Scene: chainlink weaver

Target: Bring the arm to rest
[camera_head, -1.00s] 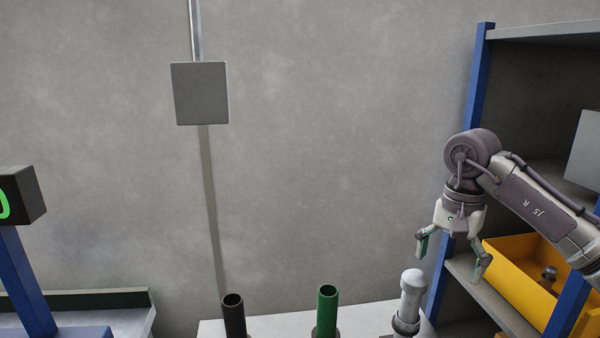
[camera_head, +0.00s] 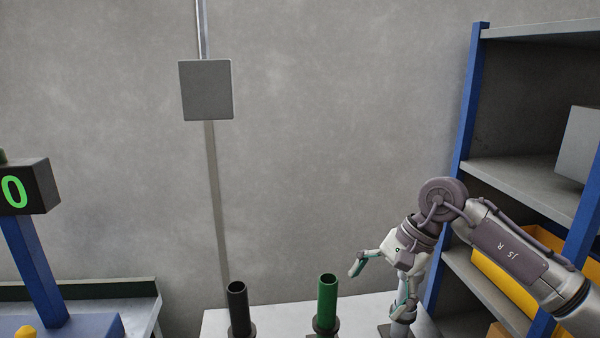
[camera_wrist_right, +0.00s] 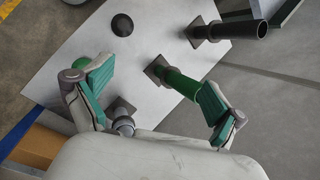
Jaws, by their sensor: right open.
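My right gripper (camera_head: 380,284) is open and empty in the head view, tilted down and left above the right end of the white table. In the right wrist view its two green-padded fingers (camera_wrist_right: 160,98) are spread wide, with nothing between them held. In the head view one finger reaches toward the green tube (camera_head: 327,300); the other finger hangs in front of the light grey post (camera_head: 404,300) and partly hides it. The green tube also shows in the right wrist view (camera_wrist_right: 182,84), partly behind a finger. My left gripper is not in view.
A black tube (camera_head: 238,305) stands left of the green one on the white table (camera_head: 275,318). A blue-posted shelf (camera_head: 505,180) with a yellow bin (camera_head: 500,283) stands at right. A display reading 0 (camera_head: 22,190) is at left. The space above the tubes is clear.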

